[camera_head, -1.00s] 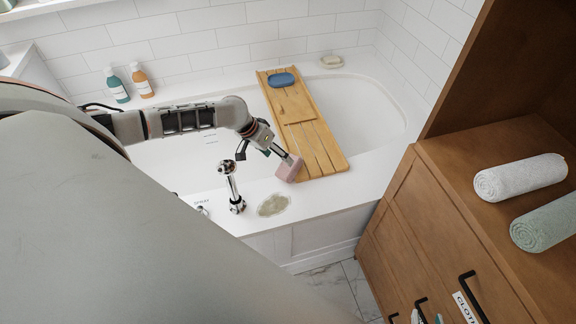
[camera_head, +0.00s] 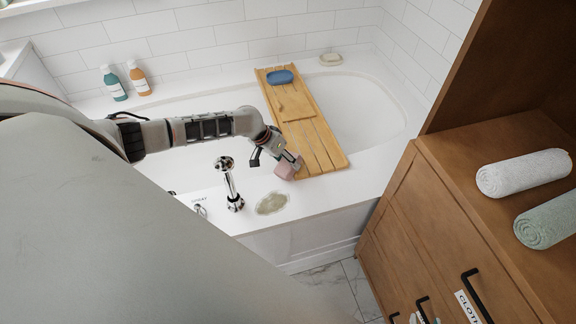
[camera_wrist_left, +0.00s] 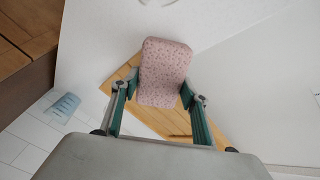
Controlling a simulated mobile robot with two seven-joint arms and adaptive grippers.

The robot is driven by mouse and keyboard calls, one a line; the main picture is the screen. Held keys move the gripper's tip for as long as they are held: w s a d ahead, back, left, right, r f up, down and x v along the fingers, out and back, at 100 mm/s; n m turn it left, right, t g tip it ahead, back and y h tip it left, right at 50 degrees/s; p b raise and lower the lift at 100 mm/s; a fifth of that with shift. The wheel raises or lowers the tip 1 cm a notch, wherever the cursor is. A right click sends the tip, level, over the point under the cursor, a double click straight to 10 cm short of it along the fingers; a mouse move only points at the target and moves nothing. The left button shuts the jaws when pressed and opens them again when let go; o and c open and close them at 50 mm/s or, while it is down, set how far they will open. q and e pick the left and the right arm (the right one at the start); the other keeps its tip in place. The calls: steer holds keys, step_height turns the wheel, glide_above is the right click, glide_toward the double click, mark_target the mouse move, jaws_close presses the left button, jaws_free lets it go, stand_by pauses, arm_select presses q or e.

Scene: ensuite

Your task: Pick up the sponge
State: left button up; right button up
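The pink sponge (camera_head: 283,173) is at the fingertips of my left gripper (camera_head: 288,162), beside the near end of the wooden bath board. In the left wrist view, the speckled sponge (camera_wrist_left: 164,72) fills the space between the green-padded fingers of my left gripper (camera_wrist_left: 160,95), which look shut on its sides. It looks closer to the camera than the board behind it. In the head view, the fingers hide part of the sponge. Small pale and green tips at the bottom edge may be my right gripper (camera_head: 426,318); its opening is unclear.
The wooden board (camera_head: 318,148) spans the white bathtub and bears a blue oval item (camera_head: 280,77). A chrome tap (camera_head: 231,184) and a pale green oval item (camera_head: 272,204) are close to the arm. A wooden cabinet (camera_head: 450,220) with rolled towels (camera_head: 524,173) stands at right.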

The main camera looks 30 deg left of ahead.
arm_select(q)
steer(key=shift+r, duration=0.1)
stand_by(0.3)
step_height(320, 180, up, 20)
steer(key=p, duration=0.4)
steer(key=shift+d, duration=0.1)
steer(key=shift+c, duration=0.4)
